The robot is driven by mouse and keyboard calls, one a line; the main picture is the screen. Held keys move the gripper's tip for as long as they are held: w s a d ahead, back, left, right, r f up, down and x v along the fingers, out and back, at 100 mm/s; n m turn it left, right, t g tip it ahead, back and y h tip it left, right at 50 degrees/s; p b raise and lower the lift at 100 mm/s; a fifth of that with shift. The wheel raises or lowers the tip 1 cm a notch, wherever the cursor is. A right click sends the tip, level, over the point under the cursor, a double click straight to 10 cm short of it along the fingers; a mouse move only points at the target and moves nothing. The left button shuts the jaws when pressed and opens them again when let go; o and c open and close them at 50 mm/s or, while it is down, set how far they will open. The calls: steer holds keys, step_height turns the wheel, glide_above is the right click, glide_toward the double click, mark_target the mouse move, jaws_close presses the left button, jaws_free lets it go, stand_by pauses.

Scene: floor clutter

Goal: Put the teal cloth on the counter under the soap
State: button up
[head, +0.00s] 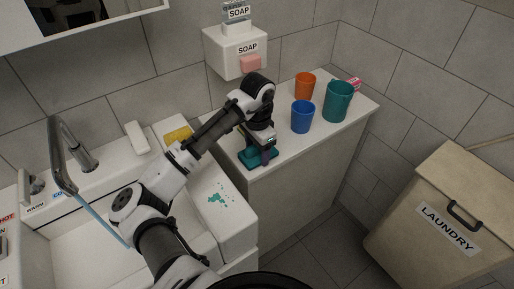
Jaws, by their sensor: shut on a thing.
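The teal cloth (246,159) is at the left end of the white counter (322,138), below the wall-mounted soap holder (227,53). My gripper (260,155) points down and is shut on the cloth, partly hiding it. The cloth appears to be at or just above the counter top; I cannot tell if it touches. The pink soap (250,64) is on the front of the white holder, above and behind my gripper.
Orange (305,85), blue (302,116) and teal (338,101) cups stand on the counter, right of my gripper. A sink with a faucet (75,155) is at left. Teal splashes (218,198) mark the sink's ledge near a yellow item (178,135). A laundry bin (447,222) stands right.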

steer(key=shift+f, duration=0.2)
steer(key=o, duration=0.9)
steer(key=shift+r, duration=0.15)
step_height(320, 180, up, 12)
steer(key=shift+r+b, duration=0.1)
steer(key=shift+b, duration=0.45)
